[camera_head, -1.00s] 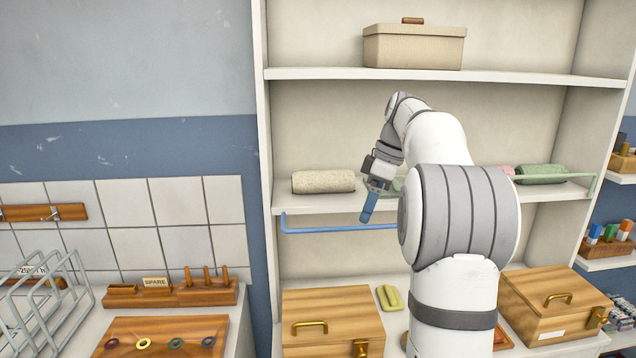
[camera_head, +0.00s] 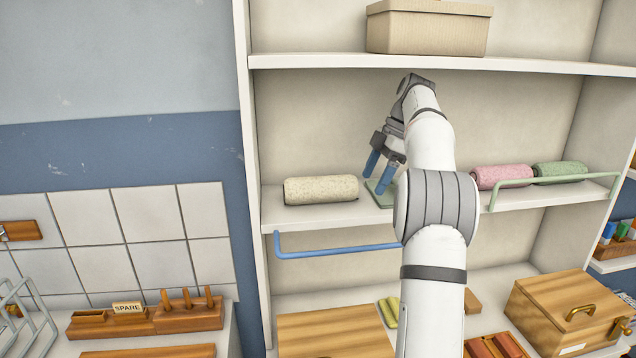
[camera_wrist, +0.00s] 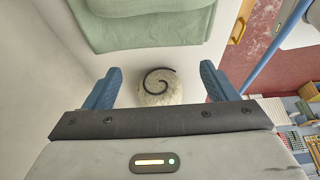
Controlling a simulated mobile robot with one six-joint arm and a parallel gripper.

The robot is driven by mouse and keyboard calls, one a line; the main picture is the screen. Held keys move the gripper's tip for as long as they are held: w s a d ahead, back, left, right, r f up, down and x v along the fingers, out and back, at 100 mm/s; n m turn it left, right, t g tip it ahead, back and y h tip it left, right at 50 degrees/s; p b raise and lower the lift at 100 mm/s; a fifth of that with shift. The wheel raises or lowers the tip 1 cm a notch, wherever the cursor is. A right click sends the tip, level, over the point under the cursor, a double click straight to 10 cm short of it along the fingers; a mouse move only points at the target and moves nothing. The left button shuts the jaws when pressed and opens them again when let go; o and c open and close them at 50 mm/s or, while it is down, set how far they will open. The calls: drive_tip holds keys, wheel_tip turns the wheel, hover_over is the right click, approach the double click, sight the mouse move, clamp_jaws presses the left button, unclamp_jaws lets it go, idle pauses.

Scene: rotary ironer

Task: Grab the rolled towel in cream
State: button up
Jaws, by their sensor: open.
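The cream rolled towel (camera_head: 321,189) lies on the middle shelf, left of my gripper (camera_head: 381,178) in the head view. In the wrist view the towel (camera_wrist: 160,89) shows its round end with a dark spiral, centred between my two blue fingers. My gripper (camera_wrist: 158,88) is open and empty, its fingers apart on either side of the towel's end in that view. In the head view the fingertips are right of the towel and apart from it.
A folded green cloth (camera_wrist: 145,22) lies on the shelf close to my gripper. Pink (camera_head: 502,176) and green (camera_head: 560,172) rolled towels lie farther right. The upper shelf (camera_head: 420,63) is above my arm.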

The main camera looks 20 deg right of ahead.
sight(325, 177)
drive_tip(key=shift+w+a+r, duration=0.1)
drive_tip(key=shift+w+r, duration=0.05)
drive_tip(key=a, duration=0.2)
drive_tip(key=w+a, duration=0.1)
drive_tip(key=a, duration=0.4)
drive_tip(key=shift+w+a, duration=0.2)
drive_tip(key=shift+w, duration=0.05)
drive_tip(key=a, duration=0.2)
drive_tip(key=a+p, duration=0.1)
drive_tip(key=a, duration=0.1)
drive_tip(key=shift+w+r, duration=0.1)
drive_tip(key=shift+w, duration=0.25)
drive_tip(key=shift+p+x, duration=0.3)
drive_tip(key=shift+x, duration=0.8)
drive_tip(key=shift+a+f, duration=0.3)
drive_tip(key=shift+f, duration=0.2)
drive_tip(key=shift+c, duration=0.3)
drive_tip(key=c, duration=1)
